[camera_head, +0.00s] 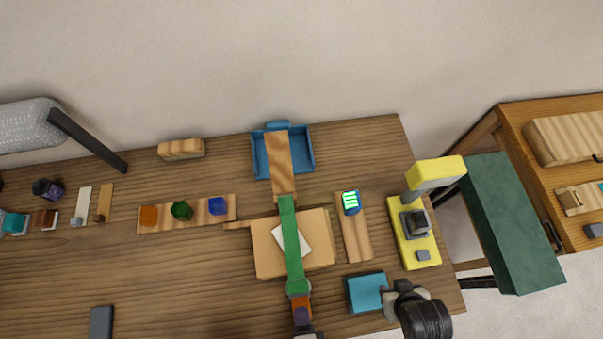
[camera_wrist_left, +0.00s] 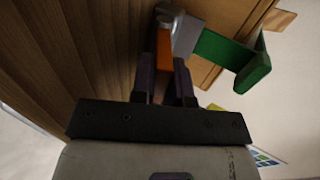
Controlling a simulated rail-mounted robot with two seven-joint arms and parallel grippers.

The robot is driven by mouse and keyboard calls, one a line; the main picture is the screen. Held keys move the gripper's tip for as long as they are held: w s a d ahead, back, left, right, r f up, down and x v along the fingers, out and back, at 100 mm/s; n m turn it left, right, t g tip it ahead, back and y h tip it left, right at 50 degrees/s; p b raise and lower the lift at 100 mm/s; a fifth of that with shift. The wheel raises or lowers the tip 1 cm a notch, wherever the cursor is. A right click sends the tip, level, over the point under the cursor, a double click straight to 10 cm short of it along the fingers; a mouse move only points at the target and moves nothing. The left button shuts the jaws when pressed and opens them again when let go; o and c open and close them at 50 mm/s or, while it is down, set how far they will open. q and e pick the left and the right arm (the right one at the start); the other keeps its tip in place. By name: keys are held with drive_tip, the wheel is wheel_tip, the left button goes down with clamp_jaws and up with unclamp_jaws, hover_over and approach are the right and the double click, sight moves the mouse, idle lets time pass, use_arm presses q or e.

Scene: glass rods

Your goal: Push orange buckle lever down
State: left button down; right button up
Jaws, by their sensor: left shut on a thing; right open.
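The orange buckle lever (camera_head: 300,301) is at the near end of the green strap (camera_head: 292,245), just below the grey buckle (camera_head: 298,287). My left gripper (camera_head: 302,318) reaches it from the near table edge. In the left wrist view, its dark fingers (camera_wrist_left: 166,88) are shut on the orange lever (camera_wrist_left: 165,52), and the grey buckle (camera_wrist_left: 185,35) and green strap (camera_wrist_left: 235,62) sit just beyond. The lever's lower end is hidden between the fingers. The strap crosses a light wooden box (camera_head: 268,262). My right gripper (camera_head: 402,291) is open beside a teal block (camera_head: 366,293).
A blue tray (camera_head: 308,150) lies behind the strap. A yellow device (camera_head: 415,247) stands at right. A board with orange, green and blue pieces (camera_head: 160,226) lies left of the box. The table's near left is mostly clear, except for a dark grey object (camera_head: 101,322).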

drive_tip(key=shift+a, duration=0.1)
use_arm(q)
drive_tip(key=c, duration=1.1)
unclamp_jaws()
drive_tip(key=shift+s, duration=0.1)
use_arm(e)
drive_tip(key=shift+f, duration=0.1)
use_arm(q)
drive_tip(key=shift+s+d+r, duration=0.1)
drive_tip(key=shift+s, duration=0.2)
use_arm(e)
drive_tip(key=shift+f+b, duration=0.95)
use_arm(q)
drive_tip(key=v, duration=1.3)
use_arm(e)
drive_tip(key=shift+o, duration=0.3)
